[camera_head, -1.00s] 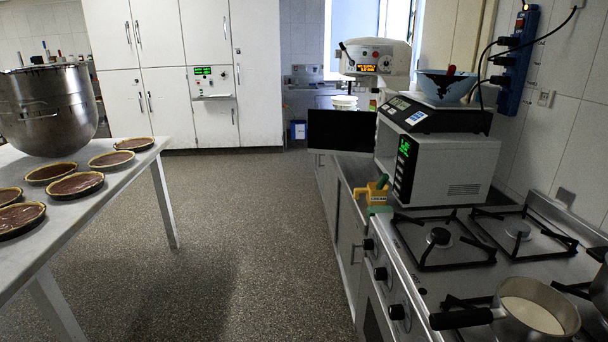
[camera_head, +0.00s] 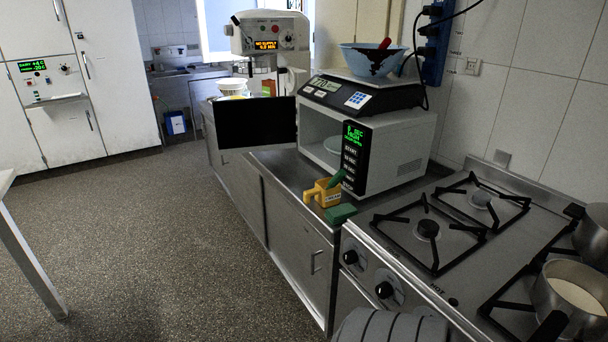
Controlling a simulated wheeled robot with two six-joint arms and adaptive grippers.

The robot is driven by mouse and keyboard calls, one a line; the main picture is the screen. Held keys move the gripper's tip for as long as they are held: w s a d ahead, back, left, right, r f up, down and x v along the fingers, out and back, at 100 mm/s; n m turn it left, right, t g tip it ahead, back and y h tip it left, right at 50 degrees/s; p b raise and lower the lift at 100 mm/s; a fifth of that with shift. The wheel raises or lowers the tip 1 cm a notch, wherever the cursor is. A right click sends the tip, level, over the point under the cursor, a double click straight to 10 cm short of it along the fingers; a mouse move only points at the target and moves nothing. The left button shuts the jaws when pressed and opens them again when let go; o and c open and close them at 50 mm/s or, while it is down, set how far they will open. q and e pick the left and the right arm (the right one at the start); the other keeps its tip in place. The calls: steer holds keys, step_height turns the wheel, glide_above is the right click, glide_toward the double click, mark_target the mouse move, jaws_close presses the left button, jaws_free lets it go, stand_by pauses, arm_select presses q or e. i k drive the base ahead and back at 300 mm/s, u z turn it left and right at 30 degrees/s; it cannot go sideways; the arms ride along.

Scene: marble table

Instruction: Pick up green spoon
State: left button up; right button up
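A green piece (camera_head: 338,178), which looks like the spoon's handle, sticks up out of a small yellow-orange container (camera_head: 322,193) with a handle at its left. The rest of the green piece is hidden inside the container. The container stands on the metal counter (camera_head: 284,172), in front of the open microwave and left of the stove. A flat green block (camera_head: 340,214) lies just in front of it.
The microwave (camera_head: 405,150) has its dark door (camera_head: 250,122) swung open to the left; a scale (camera_head: 362,96) and a blue bowl (camera_head: 374,60) stand on top. A pot (camera_head: 574,296) sits on the stove at right. The floor (camera_head: 150,235) at left is clear.

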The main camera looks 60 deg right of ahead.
mark_target(340, 175)
steer(key=z, duration=0.35)
steer(key=i, duration=1.05)
steer(key=z, duration=1.3)
steer(key=i, duration=0.75)
steer(key=z, duration=0.65)
